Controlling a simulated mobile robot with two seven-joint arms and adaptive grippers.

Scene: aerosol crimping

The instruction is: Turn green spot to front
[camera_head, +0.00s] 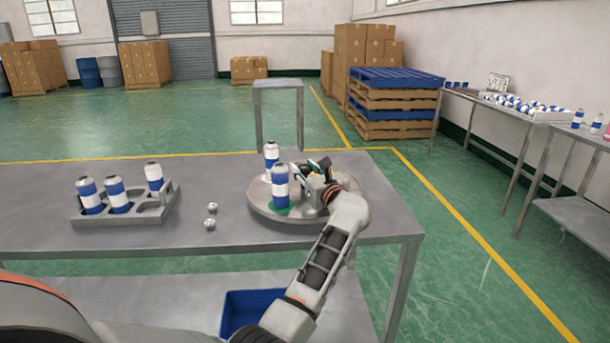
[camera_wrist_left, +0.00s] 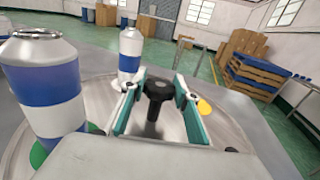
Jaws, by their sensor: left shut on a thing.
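A round grey turntable (camera_head: 310,218) lies on the table. One blue-and-white can (camera_head: 281,185) stands upright on the green spot (camera_head: 283,209) at the turntable's near edge; the can partly covers the spot. A second can (camera_head: 271,153) stands farther back. My left gripper (camera_head: 316,174) is over the turntable, right of the cans. The green spot (camera_wrist_left: 38,154) shows there under the left can (camera_wrist_left: 45,90), and a yellow spot (camera_wrist_left: 204,106) lies on the right. My right gripper is not in view.
A grey rack (camera_head: 165,206) with several cans and some empty holes stands on the left of the table (camera_head: 180,240). Two small metal pieces (camera_head: 212,207) lie between rack and turntable. A small stand (camera_head: 277,84) is behind the table.

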